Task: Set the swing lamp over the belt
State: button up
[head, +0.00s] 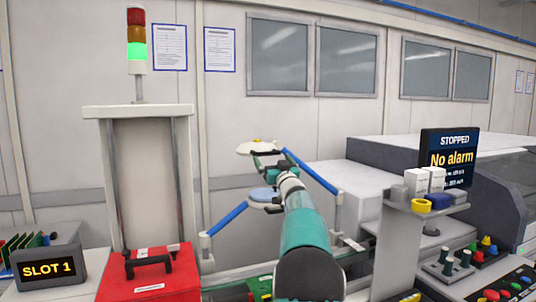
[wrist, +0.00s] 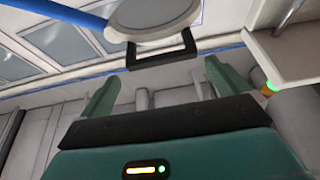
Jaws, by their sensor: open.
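A second blue arm (head: 228,219) at left bears a bluish disc (head: 263,194) lower down. My gripper (head: 272,167) is at the pale lamp head. In the wrist view, my open gripper (wrist: 158,95) faces a dark handle (wrist: 162,52) below the grey lamp disc (wrist: 155,20). The handle appears just beyond the fingertips, with nothing gripped. The belt is mostly hidden behind my arm; a green board (head: 258,287) shows low down.
A red case (head: 150,275) stands at left beneath a white-topped frame (head: 138,111) with a lit green stack light (head: 137,51). A shelf with small parts (head: 425,208), a screen reading "STOPPED, No alarm" (head: 450,157) and push-buttons (head: 490,296) are at right.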

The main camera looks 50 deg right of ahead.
aim_at(268, 153)
jog(key=shift+x, duration=2.8)
jog(key=shift+a, duration=0.1)
jog(key=shift+c, duration=0.2)
jog(key=c, duration=1)
jog(key=s+n+t+y, duration=0.1)
jog(key=s+n+y, duration=0.1)
jog(key=s, duration=0.5)
jog(key=s+n+t+y, duration=0.1)
jog(key=s+y, duration=0.4)
jog(key=s, duration=0.2)
jog(key=s+n+t+y, duration=0.1)
jog(key=s+n+y, duration=0.1)
jog(key=s, duration=0.5)
jog(key=shift+s+r+n+y, duration=0.15)
jog(key=shift+n+y, duration=0.15)
jog(key=shift+y, duration=0.4)
jog(key=o, duration=1)
jog(key=shift+o, duration=0.2)
